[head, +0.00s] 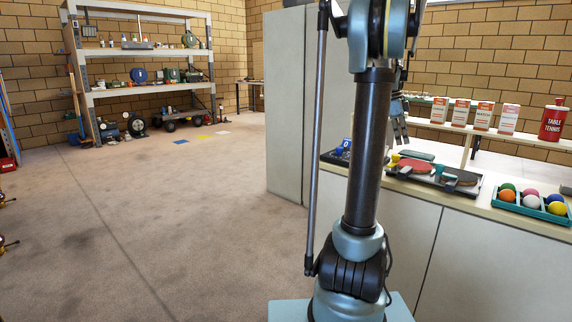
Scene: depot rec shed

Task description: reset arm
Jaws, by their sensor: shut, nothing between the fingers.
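My gripper (401,134) hangs fingers-down behind my own arm, right of the picture's middle. It is shut and empty. It appears above or in front of the counter (476,217); I cannot tell its exact height over it. My upright arm hides part of the gripper's surroundings and the counter's left part.
Several boxes and a red table tennis tin (553,120) stand on a raised shelf behind. A tall grey cabinet (285,110) stands left.

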